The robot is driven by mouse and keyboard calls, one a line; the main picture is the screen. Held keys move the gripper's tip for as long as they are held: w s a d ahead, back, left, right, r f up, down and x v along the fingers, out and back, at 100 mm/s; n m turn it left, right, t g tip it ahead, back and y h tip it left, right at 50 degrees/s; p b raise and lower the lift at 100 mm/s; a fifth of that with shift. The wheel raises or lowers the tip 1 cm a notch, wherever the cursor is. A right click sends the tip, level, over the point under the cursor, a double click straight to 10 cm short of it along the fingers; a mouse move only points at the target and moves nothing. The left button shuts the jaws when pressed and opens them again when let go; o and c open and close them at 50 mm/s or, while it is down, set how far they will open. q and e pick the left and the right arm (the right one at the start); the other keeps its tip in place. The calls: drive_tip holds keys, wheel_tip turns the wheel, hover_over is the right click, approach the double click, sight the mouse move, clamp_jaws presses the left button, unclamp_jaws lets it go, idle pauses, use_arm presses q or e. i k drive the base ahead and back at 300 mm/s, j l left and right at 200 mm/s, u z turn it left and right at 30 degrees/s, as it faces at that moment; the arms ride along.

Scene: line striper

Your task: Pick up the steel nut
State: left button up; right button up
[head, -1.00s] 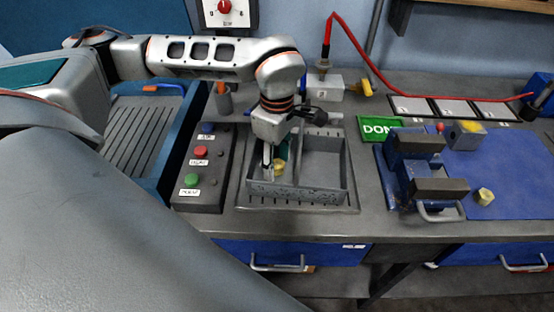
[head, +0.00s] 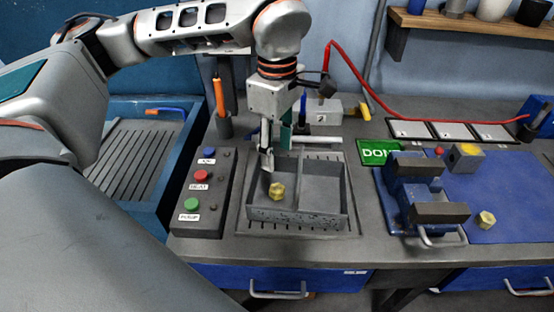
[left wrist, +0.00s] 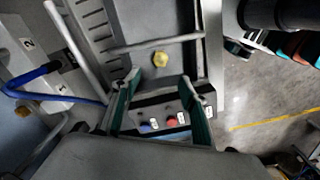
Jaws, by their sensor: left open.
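A yellowish hex nut (head: 277,189) lies on the floor of the left compartment of the grey divided tray (head: 300,219). A similar nut (head: 485,219) lies on the blue mat at the right. Both look yellowish, and I see no plainly steel-coloured nut. My left gripper (head: 271,157) is open and empty, above the back part of the tray's left compartment, higher than the nut and behind it. In the left wrist view, the nut (left wrist: 160,59) shows beyond my spread fingertips (left wrist: 160,86), apart from them. My right gripper is out of view.
A button box (head: 204,196) stands left of the tray. A blue vise (head: 420,190) with a metal handle stands to the right, near a green sign (head: 381,152). Behind the tray are a numbered block (head: 325,112) and a red cable (head: 362,92). Tray walls and a divider surround the nut.

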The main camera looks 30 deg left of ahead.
sight(485, 219)
drive_tip(key=k, duration=1)
